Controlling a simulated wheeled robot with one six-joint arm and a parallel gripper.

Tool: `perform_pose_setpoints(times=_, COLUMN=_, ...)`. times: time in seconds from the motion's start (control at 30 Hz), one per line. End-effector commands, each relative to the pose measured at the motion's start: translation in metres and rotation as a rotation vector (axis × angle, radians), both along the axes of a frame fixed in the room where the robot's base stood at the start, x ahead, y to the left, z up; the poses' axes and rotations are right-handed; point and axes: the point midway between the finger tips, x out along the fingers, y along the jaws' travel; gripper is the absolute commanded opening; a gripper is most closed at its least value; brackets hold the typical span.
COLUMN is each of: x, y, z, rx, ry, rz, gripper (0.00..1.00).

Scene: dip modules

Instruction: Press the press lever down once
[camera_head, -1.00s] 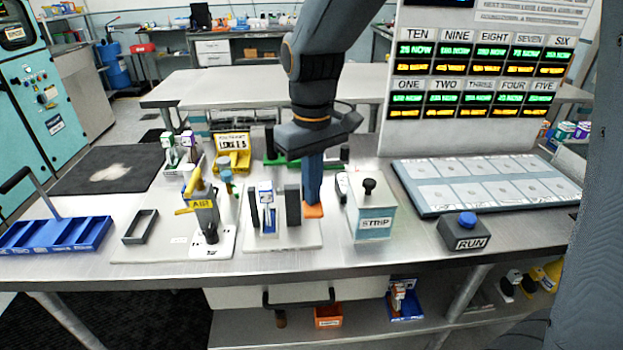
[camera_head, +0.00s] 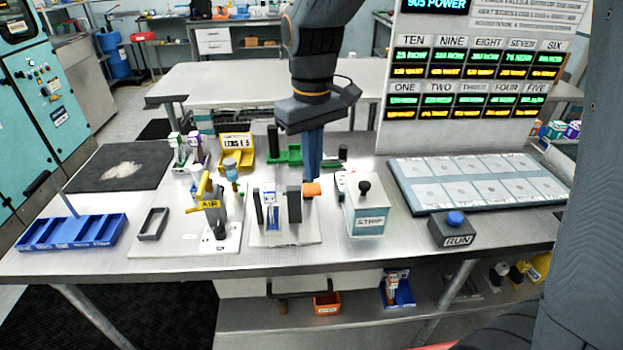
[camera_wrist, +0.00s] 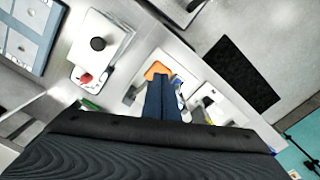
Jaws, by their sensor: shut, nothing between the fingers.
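The press (camera_head: 294,207) stands on a white base plate (camera_head: 285,238) near the front middle of the table in the head view. It has dark upright posts and a white-and-blue piece between them. Its orange lever pad (camera_head: 312,189) sticks out to the right, near the top of the right post. My gripper (camera_head: 313,180) is shut and empty, pointing down just behind and above the pad. In the wrist view the orange pad (camera_wrist: 157,70) shows at the tips of my shut fingers (camera_wrist: 162,78). I cannot tell whether they touch.
Left of the press stands the AIR fixture (camera_head: 212,205). Right of it are the STRIP box (camera_head: 368,215) and the RUN button box (camera_head: 452,230). A green fixture (camera_head: 285,155) is behind. A blue tray (camera_head: 70,232) lies at the far left.

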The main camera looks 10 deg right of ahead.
Motion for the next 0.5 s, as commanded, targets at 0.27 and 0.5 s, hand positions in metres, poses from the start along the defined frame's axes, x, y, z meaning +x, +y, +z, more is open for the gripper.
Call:
perform_pose_setpoints(times=0.27, x=0.0, y=0.0, z=0.023, rx=0.0, ry=-0.001, rz=-0.001, gripper=0.0)
perform_pose_setpoints(times=0.5, x=0.0, y=0.0, z=0.04, rx=0.0, ry=-0.001, rz=-0.001, gripper=0.0)
